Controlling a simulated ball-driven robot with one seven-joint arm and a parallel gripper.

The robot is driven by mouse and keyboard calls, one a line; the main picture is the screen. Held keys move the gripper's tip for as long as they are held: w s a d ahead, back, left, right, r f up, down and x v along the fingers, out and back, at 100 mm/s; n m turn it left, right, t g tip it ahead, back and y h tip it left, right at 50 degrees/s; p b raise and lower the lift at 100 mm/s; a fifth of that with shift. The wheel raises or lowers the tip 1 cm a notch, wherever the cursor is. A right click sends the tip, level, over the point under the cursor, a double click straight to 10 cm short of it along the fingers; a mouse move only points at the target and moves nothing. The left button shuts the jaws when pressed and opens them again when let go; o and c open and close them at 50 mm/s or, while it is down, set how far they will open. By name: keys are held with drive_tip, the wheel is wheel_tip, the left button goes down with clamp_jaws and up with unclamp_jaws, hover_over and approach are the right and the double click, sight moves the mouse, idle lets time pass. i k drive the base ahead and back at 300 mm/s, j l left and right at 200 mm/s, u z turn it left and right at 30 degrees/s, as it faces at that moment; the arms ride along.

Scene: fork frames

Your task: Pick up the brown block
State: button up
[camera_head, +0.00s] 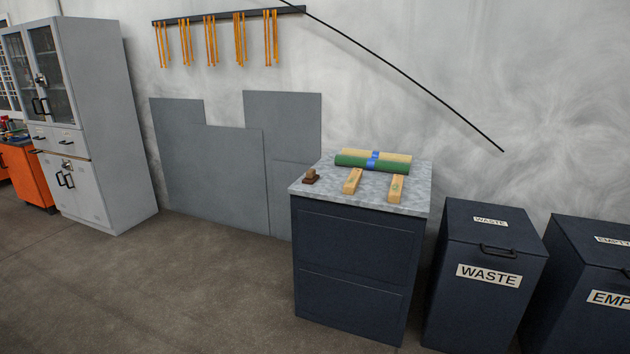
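A small brown block (311,176) sits near the left edge of the grey marbled top of a dark blue cabinet (348,285). It looks stepped, with a darker lower part and a lighter upper part. It stands apart from the other things on the top. My gripper is not in view.
Two light wooden blocks (353,181) and green and tan rolls with a blue band (373,160) share the top. A dark WASTE bin (487,275) and another bin (585,290) stand to the right. Grey panels (215,165) lean on the wall. The floor (180,285) at front left is clear.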

sight(311, 177)
drive_tip(key=i, duration=0.6)
drive_tip(key=i+l+u, duration=0.15)
drive_tip(key=i, duration=1.1)
drive_tip(key=l+u, duration=0.05)
